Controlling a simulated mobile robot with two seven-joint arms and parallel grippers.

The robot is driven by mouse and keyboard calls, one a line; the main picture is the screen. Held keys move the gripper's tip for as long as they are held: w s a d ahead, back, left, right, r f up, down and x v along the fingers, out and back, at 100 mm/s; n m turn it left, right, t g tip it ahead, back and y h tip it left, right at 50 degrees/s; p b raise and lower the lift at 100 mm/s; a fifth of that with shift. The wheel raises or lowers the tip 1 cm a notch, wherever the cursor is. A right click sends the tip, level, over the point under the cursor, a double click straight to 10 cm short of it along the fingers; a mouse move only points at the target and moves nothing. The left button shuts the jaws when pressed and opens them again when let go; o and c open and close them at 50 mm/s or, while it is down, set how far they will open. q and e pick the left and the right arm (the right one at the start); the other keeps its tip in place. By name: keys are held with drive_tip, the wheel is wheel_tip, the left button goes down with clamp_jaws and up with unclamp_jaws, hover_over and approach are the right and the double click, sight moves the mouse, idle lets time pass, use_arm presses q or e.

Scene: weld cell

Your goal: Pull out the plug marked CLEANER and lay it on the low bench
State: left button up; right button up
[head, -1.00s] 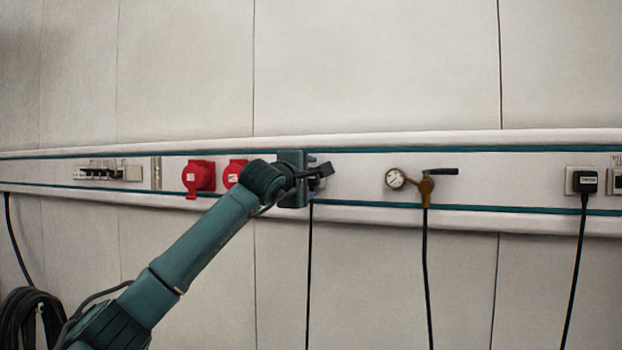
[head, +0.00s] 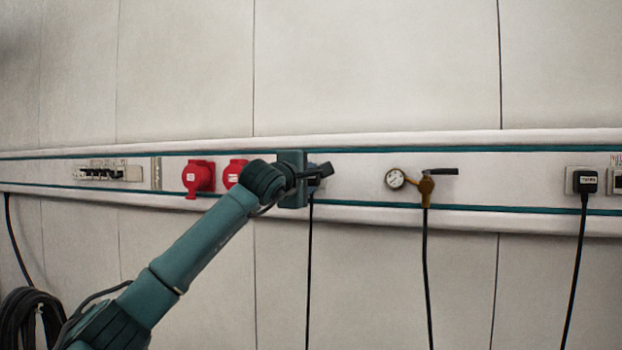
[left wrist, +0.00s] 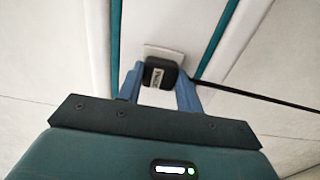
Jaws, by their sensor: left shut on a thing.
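My left gripper (head: 318,178) is at the wall rail, in front of a socket. In the left wrist view its two blue fingers (left wrist: 160,88) are shut on a black plug (left wrist: 160,73) with a small white label. The label's letters are too small to read surely. The plug is at a pale socket plate (left wrist: 165,50); I cannot tell whether it is fully seated. Its black cable (head: 309,270) hangs straight down in the head view. A second black labelled plug (head: 586,181) sits in a socket at the far right. The low bench and my right gripper are not in view.
The rail (head: 350,160) runs across the wall. It carries red sockets (head: 199,176), a breaker strip (head: 100,173), and a gauge (head: 395,179) with a brass valve and hanging hose. A coiled black cable (head: 28,315) hangs at lower left.

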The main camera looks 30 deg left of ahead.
sight(310, 178)
use_arm(q)
clamp_jaws()
drive_tip(key=shift+s+d+f+b, duration=0.1)
drive_tip(key=shift+s+b, duration=1.45)
drive_tip(key=shift+s, duration=0.1)
drive_tip(key=shift+s+f+b, duration=0.1)
drive_tip(key=shift+s+b, duration=0.95)
drive_tip(key=shift+s, duration=0.35)
